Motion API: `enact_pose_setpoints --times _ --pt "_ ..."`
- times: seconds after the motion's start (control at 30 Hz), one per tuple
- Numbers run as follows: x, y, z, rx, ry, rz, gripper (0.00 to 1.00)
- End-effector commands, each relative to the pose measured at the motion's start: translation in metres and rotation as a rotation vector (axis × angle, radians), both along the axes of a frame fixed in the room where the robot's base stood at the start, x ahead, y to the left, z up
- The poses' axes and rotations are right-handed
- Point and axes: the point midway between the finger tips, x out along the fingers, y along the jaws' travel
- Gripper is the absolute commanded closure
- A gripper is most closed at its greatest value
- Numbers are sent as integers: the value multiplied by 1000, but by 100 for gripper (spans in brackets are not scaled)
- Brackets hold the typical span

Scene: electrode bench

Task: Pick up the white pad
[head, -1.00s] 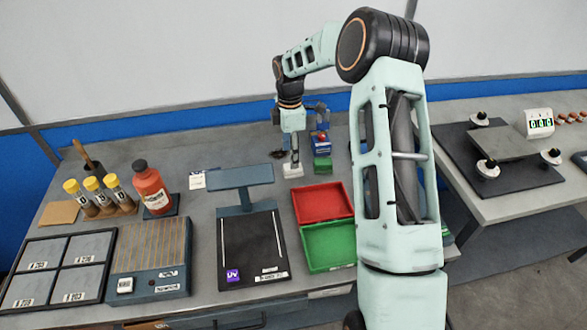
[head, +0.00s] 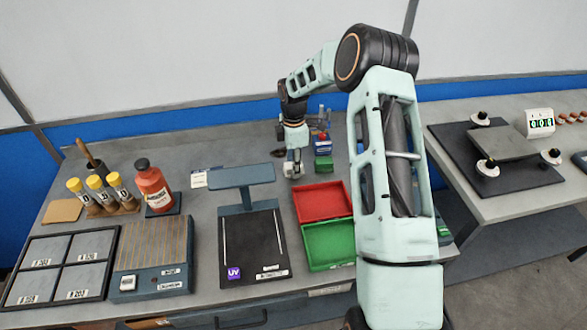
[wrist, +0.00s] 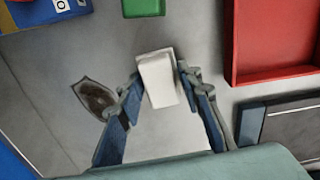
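The white pad (wrist: 158,78) is a small pale block on the grey bench, between my gripper's two blue-grey fingers in the wrist view. In the head view the pad (head: 293,171) shows only in part under my gripper (head: 293,165), near the red tray's back left corner. In the wrist view my gripper (wrist: 159,80) has one fingertip close against each side of the pad. I cannot tell whether the fingers press on it or stand just clear. No lift off the bench can be made out.
A red tray (head: 322,186) and a green tray (head: 306,248) lie in front of my gripper. A small green block (head: 323,164) sits to its right. A dark stand (head: 241,178) is at its left. A dark oval item (wrist: 94,97) lies beside the left finger.

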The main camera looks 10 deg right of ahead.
Motion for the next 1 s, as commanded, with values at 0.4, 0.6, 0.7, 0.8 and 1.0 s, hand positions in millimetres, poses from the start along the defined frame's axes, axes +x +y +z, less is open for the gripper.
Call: enact_pose_setpoints --times 0.4,0.6,0.7,0.8,1.0 --pt "0 0 1 0 -1 0 92" --pt "1 0 12 0 -3 0 92" --pt "1 0 25 -1 -4 0 92" --pt "-4 -4 38 -2 -2 -1 92" --pt "-24 -16 65 -2 -3 -2 92"
